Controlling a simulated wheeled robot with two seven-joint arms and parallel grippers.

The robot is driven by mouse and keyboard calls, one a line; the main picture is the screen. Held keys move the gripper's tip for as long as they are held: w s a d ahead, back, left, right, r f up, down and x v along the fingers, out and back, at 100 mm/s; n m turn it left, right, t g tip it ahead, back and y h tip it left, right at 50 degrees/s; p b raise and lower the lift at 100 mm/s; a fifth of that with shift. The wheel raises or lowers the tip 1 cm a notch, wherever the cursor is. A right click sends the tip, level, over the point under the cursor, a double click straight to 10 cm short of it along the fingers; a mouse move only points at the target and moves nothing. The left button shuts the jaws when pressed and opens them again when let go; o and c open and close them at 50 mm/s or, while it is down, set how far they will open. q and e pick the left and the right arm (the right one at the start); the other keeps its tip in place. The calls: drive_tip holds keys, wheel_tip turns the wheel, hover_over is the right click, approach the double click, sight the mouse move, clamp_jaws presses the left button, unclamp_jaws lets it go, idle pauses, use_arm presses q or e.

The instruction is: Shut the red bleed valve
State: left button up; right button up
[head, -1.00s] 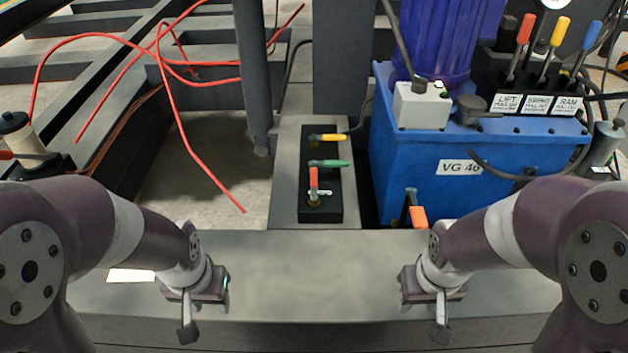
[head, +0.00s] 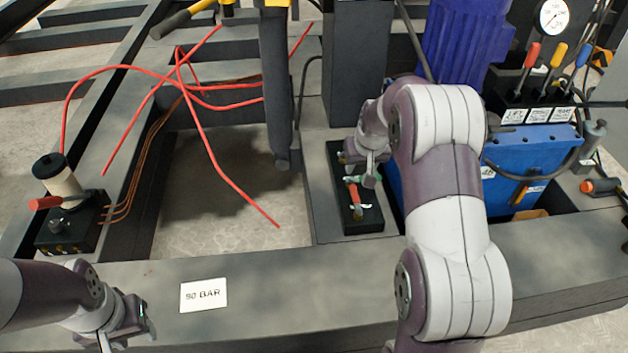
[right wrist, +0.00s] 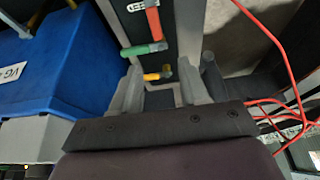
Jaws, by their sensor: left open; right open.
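The red bleed valve (head: 353,193) sits at the near end of a black valve block (head: 363,225). Its handle lies along the block. In the right wrist view the red handle (right wrist: 153,22) shows at the top, beyond the green (right wrist: 145,49) and yellow (right wrist: 158,76) handles, which lie across the block. My right gripper (head: 368,172) is over the block's far part; its open fingers (right wrist: 158,85) stand either side of the yellow handle, apart from the red one. Whether they touch the yellow handle I cannot tell. My left gripper (head: 112,335) is open and empty at lower left.
A blue power unit (head: 530,160) with levers stands right of the block. A hand pump (head: 65,190) is at left, and red hoses (head: 205,135) hang behind. A dark post (head: 275,90) rises near the block.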

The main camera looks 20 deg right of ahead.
sight(353, 188)
drive_tip(key=b+x, duration=0.2)
drive_tip(key=x, duration=0.2)
drive_tip(key=b+x, duration=0.2)
drive_tip(key=x, duration=0.1)
drive_tip(key=b+x, duration=0.2)
drive_tip(key=x, duration=0.2)
drive_tip(key=shift+s+d+f+b, duration=0.2)
drive_tip(key=shift+f+b, duration=0.1)
drive_tip(key=shift+f, duration=0.1)
drive_tip(key=shift+w+f, duration=0.3)
drive_tip(key=shift+f, duration=0.15)
clamp_jaws()
